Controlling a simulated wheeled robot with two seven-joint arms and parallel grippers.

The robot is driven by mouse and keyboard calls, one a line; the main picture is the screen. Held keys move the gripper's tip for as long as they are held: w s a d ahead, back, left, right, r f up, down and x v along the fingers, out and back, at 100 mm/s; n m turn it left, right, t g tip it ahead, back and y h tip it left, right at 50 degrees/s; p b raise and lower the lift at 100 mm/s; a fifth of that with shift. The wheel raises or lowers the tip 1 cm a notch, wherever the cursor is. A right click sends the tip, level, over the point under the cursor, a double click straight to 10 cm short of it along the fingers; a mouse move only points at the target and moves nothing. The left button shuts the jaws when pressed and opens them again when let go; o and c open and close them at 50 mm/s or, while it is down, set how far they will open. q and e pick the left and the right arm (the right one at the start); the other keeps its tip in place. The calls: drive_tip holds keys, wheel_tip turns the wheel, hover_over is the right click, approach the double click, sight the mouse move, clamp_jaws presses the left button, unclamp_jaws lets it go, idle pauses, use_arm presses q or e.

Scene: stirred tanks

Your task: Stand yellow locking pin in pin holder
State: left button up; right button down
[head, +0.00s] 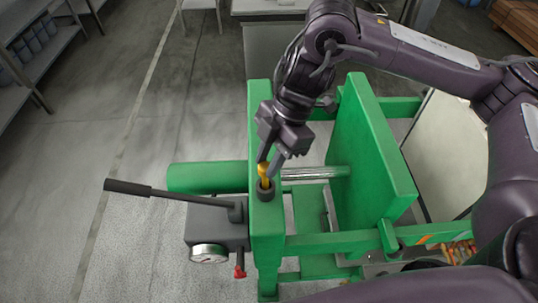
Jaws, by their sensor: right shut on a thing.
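My right gripper (269,168) reaches down from the upper right and is shut on the yellow locking pin (264,171). Only a short upper part of the pin shows between the fingertips. The pin holder (265,192) is a dark round cup on top of the green frame's left upright. The pin stands about upright at the holder's mouth, and its lower end is hidden, seemingly inside the holder. I cannot tell how deep it sits. My left gripper is not in view.
The green press frame (378,150) has a steel rod (315,173) across it. A grey pump block (215,230) with a long black lever (150,190), a gauge (209,253) and a red knob (239,272) juts out left. Shelves (35,50) stand far left. Floor at left is clear.

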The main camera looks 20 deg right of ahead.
drive_tip(key=shift+f, duration=0.2)
drive_tip(key=c, duration=1.1)
unclamp_jaws()
drive_tip(key=shift+p+v, duration=0.4)
drive_tip(key=shift+v, duration=3.5)
